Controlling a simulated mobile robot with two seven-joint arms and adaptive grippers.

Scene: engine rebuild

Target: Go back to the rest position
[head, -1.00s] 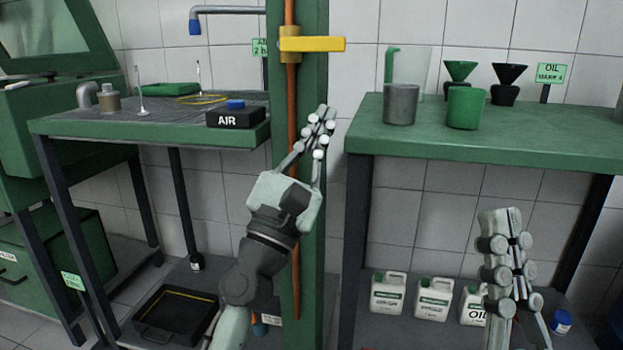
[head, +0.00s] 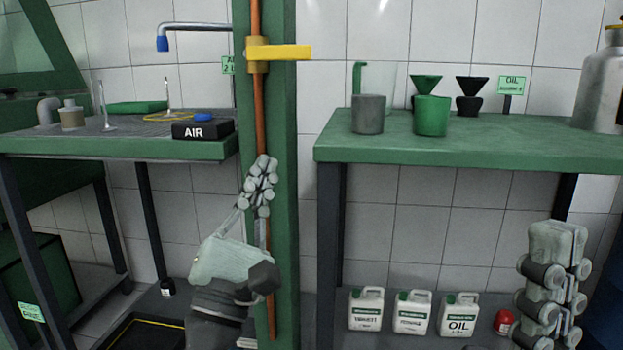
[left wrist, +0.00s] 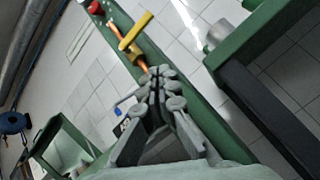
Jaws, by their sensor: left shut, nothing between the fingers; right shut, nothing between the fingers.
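My left gripper (head: 260,185) is shut and empty, pointing up in front of the green post (head: 284,140) in the head view. It also shows in the left wrist view (left wrist: 160,78), fingers together with nothing between them. My right gripper (head: 572,240) is shut and empty at the lower right of the head view, in front of the space below the right bench. Both grippers appear free of any object.
The yellow valve handle (head: 285,52) sits on a copper pipe (head: 257,110) along the post. The right green bench (head: 470,150) holds cups, funnels and a metal canister (head: 598,95). The left bench (head: 120,148) holds the AIR block (head: 203,130). White oil jugs (head: 412,312) stand below.

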